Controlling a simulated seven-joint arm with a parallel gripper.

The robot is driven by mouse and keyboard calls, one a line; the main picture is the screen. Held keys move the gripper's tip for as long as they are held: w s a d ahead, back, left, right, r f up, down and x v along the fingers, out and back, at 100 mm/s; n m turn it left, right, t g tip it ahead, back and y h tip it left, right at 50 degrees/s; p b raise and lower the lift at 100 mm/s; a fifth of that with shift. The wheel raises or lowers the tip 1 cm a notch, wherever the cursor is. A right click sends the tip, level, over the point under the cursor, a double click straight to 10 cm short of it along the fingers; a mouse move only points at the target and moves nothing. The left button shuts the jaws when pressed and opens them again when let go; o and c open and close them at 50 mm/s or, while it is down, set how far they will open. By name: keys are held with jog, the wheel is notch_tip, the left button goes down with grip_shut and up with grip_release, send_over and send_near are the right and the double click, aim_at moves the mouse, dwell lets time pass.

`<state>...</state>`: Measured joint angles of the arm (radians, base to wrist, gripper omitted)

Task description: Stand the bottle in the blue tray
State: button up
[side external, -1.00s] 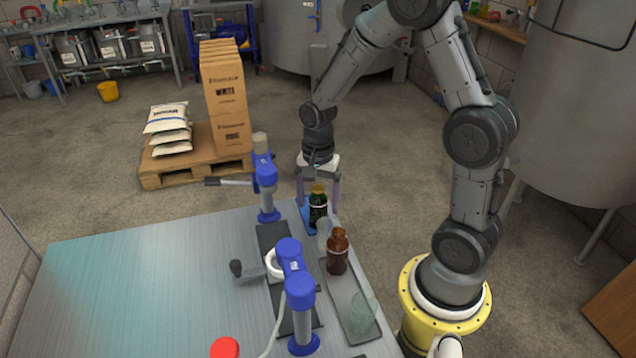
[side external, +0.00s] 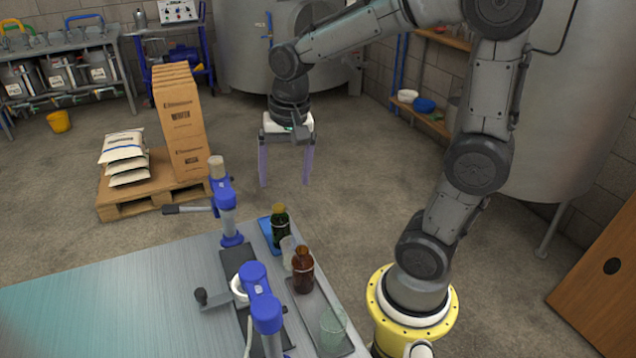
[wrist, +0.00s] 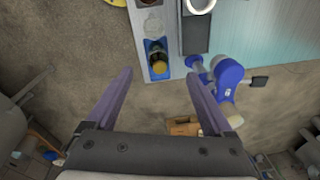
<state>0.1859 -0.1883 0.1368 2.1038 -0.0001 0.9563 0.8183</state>
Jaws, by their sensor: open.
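A dark green bottle (side external: 280,228) with a gold cap stands upright in the blue tray (side external: 265,232) at the far corner of the bench. In the wrist view the bottle (wrist: 158,64) is seen from above, inside the blue tray (wrist: 148,45). My gripper (side external: 286,184) is open and empty, raised above and apart from the bottle. In the wrist view its two fingers (wrist: 158,78) are spread wide, with the bottle ahead between them and nothing held.
A clear glass (side external: 288,254) and a brown bottle (side external: 303,272) stand beside the blue tray. Another clear glass (side external: 333,325) is on the grey tray (side external: 312,312). Blue-headed bench devices (side external: 222,195) (side external: 256,285) stand to the left.

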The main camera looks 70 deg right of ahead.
jog(key=s+a+r+n+t, duration=0.3)
jog(key=s+a+n+t, duration=0.1)
jog(key=s+n, duration=0.7)
jog(key=shift+s+a+n, duration=0.3)
jog(key=shift+a, duration=0.35)
jog(key=shift+r, duration=0.1)
